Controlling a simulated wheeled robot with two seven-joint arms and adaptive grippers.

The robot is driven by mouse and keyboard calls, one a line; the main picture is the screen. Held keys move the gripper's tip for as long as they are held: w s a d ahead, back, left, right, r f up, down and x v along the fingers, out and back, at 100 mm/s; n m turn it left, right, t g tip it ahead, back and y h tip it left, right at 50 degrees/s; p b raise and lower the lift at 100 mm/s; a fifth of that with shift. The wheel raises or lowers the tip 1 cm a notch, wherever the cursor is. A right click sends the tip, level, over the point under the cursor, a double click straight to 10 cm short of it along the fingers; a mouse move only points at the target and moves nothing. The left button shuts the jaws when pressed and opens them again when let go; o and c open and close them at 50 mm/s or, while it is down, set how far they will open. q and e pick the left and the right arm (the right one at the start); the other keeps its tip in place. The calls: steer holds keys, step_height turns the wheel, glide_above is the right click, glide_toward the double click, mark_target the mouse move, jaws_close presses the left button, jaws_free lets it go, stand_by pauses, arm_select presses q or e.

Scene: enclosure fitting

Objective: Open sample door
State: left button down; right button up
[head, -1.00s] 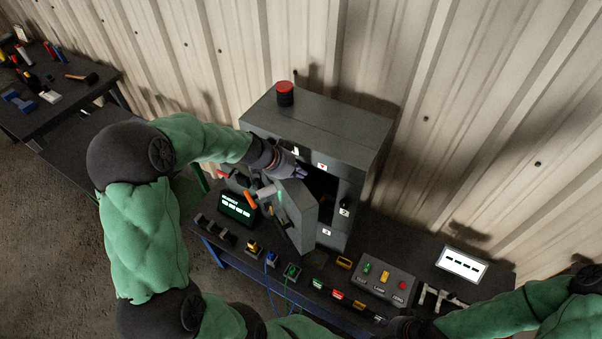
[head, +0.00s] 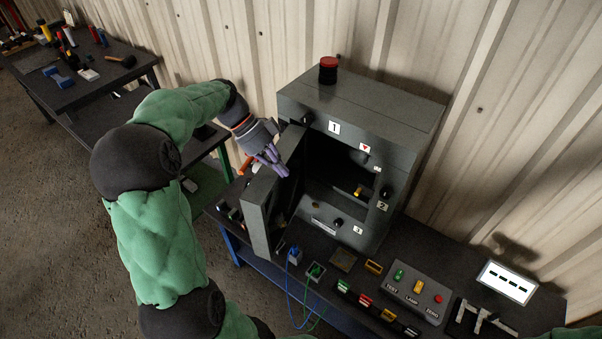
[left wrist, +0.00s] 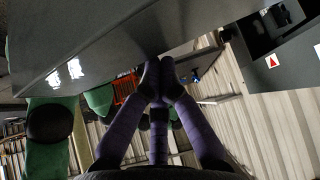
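The dark grey cabinet (head: 375,103) stands on the bench against the wall. Its door (head: 262,205) is swung out to the left, and the dark interior (head: 340,165) shows. My left gripper (head: 275,163) is at the upper edge of the door, on the side facing the opening; whether it touches the door is unclear. In the left wrist view the purple fingers (left wrist: 159,68) come together at the tips with nothing visible between them. A grey panel (left wrist: 110,60), likely the door, crosses that view close to the fingertips. My right gripper is out of view.
A red-topped cylinder (head: 328,70) stands on the cabinet. Blue and green cables hang over the edge. A tool table (head: 75,85) stands at the far left.

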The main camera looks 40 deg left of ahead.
mark_target(262, 172)
arm_select(q)
steer(key=shift+m+g, duration=0.5)
steer(key=shift+m, duration=0.2)
steer(key=s+a, duration=0.1)
steer(key=a, duration=0.1)
steer(key=s+a, duration=0.2)
steer(key=a, duration=0.1)
steer(key=shift+a, duration=0.35)
steer(key=shift+s+a, duration=0.25)
steer(key=shift+a, duration=0.6)
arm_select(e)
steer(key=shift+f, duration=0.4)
